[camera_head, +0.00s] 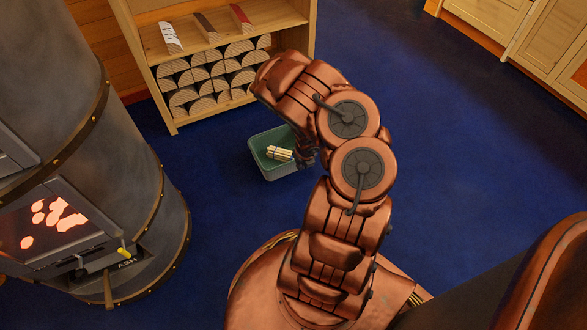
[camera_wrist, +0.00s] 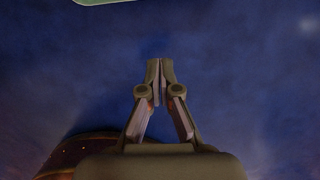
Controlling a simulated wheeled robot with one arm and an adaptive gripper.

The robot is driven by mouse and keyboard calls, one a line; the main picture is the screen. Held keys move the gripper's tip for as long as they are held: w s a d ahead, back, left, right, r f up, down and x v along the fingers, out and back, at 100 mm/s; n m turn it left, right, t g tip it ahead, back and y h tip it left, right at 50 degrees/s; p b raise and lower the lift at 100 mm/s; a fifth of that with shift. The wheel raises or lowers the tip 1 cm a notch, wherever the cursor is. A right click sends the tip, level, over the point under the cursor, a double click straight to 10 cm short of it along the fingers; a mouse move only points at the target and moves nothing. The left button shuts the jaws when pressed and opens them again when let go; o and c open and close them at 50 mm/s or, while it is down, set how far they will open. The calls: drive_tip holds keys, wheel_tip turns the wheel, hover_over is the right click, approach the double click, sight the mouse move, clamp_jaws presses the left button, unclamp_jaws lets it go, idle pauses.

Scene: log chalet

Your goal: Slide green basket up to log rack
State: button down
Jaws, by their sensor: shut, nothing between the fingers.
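The green basket (camera_head: 268,158) stands on the blue floor in the head view, just in front of the log rack (camera_head: 171,123), with a strip of floor between them. Pale sticks (camera_head: 280,153) lie in it. The rack holds several split logs in its lower bay. My gripper is mostly hidden behind my arm in the head view, near the basket's right side. In the wrist view my gripper (camera_wrist: 154,66) is shut and empty above bare floor. A piece of the basket's rim (camera_wrist: 98,2) shows at the top edge there, apart from the fingertips.
Several small items lie on the rack's upper shelf. Wooden cabinets (camera_head: 535,40) stand at the upper right. The floor right of my arm is clear.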

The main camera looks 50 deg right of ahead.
drive_tip(key=b+x, duration=0.4)
drive_tip(key=x, duration=0.6)
drive_tip(key=shift+f+b, duration=0.15)
drive_tip(key=shift+b, duration=0.2)
drive_tip(key=shift+w+d+r+b, duration=0.1)
drive_tip(key=shift+w+d+b, duration=0.1)
drive_tip(key=shift+w+b, duration=0.4)
drive_tip(key=shift+w+d+r+b, duration=0.1)
drive_tip(key=shift+w+d+b, duration=0.15)
drive_tip(key=shift+w+b, duration=0.3)
drive_tip(key=shift+w+d+r+b, duration=0.1)
drive_tip(key=shift+w+d+b, duration=0.1)
drive_tip(key=shift+w+b, duration=0.4)
drive_tip(key=shift+w, duration=0.2)
